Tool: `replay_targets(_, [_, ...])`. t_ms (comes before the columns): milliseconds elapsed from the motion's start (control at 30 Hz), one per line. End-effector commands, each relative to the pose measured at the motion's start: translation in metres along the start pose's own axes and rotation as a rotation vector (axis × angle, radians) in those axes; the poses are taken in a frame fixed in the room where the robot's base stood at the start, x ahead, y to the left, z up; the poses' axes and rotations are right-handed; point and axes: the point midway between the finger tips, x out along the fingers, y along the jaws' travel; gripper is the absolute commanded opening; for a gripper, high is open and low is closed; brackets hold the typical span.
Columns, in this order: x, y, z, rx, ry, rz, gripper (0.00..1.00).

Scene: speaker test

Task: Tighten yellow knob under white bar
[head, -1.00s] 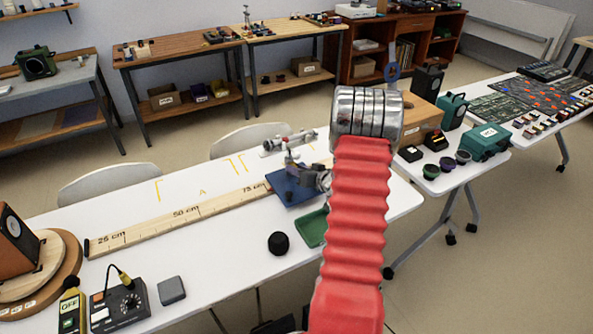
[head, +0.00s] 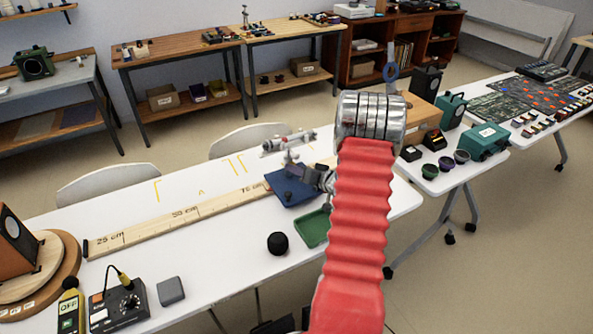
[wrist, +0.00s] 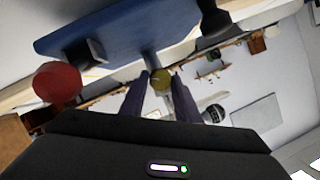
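In the wrist view, the yellow knob (wrist: 161,79) sits in the narrow gap between the tips of my gripper's two dark fingers (wrist: 161,75). The fingers stand apart; I cannot tell whether they press on it. A thin grey rod (wrist: 149,58) runs from the knob toward a blue plate (wrist: 110,35). A red ball-like knob (wrist: 57,82) is to the left. In the head view, my gripper (head: 312,176) is at the blue plate (head: 292,190), partly hidden by my red arm. I cannot make out the knob there. A pale metallic bar (head: 289,141) lies just behind.
A wooden ruler (head: 170,215) runs along the white table (head: 215,285). A black round object (head: 278,243) and a green tray (head: 312,228) lie close in front of the plate. A black dial box (head: 120,307) and grey block (head: 171,291) are at front left.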

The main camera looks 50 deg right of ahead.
Motion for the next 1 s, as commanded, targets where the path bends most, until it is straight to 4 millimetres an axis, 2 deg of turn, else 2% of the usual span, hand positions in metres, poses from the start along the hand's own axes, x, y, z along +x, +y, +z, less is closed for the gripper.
replay_targets(167, [0.0, 0.0, 0.0, -0.001, -0.001, -0.001, 0.42])
replay_targets(567, [-0.007, 0.0, 0.0, -0.002, -0.001, 0.0, 0.42])
replay_targets(767, [-0.032, 0.0, 0.0, 0.0, 0.001, 0.001, 0.42])
replay_targets(1000, [-0.074, 0.001, -0.001, -0.001, 0.002, 0.002, 0.42])
